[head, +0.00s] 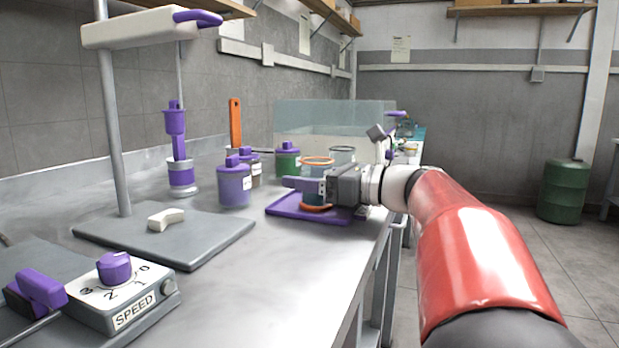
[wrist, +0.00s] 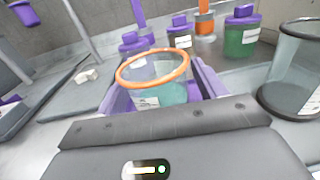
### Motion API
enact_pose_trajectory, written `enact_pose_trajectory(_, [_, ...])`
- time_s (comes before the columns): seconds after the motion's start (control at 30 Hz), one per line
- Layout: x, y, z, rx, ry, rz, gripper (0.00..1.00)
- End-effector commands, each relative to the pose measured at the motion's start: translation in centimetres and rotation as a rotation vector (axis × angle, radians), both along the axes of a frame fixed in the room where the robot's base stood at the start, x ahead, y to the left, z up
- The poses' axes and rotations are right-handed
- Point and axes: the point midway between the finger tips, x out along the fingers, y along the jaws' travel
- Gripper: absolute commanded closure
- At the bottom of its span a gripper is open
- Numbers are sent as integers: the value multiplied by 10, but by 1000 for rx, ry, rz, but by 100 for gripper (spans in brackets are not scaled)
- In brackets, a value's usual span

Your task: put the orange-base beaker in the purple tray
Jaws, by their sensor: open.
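The beaker with an orange rim and orange base (head: 316,207) is upright over the purple tray (head: 283,210) in the head view. It appears to stand inside the tray; its exact contact is partly hidden by my gripper. My gripper (head: 306,185) is open, with its purple fingers around the beaker. In the wrist view, the clear beaker (wrist: 152,82) with its orange rim sits between the fingers (wrist: 160,95), holding some pale teal content. Most of the tray is hidden in the wrist view.
A dark-rimmed beaker (wrist: 296,70) stands close on the right in the wrist view. Purple-lidded jars (head: 235,186) and a green jar (head: 287,160) stand behind and left. A grey stand base (head: 190,240) and a speed control box (head: 120,290) occupy the front left.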

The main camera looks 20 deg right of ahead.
Motion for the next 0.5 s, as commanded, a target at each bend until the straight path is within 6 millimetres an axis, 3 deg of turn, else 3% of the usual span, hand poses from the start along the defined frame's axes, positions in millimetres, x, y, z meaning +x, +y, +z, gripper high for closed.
enact_pose_trajectory(0.23, [-9, -9, 2, -1, -1, -4, 30])
enact_pose_trajectory(0.5, [-53, -45, 3, -1, -1, -4, 30])
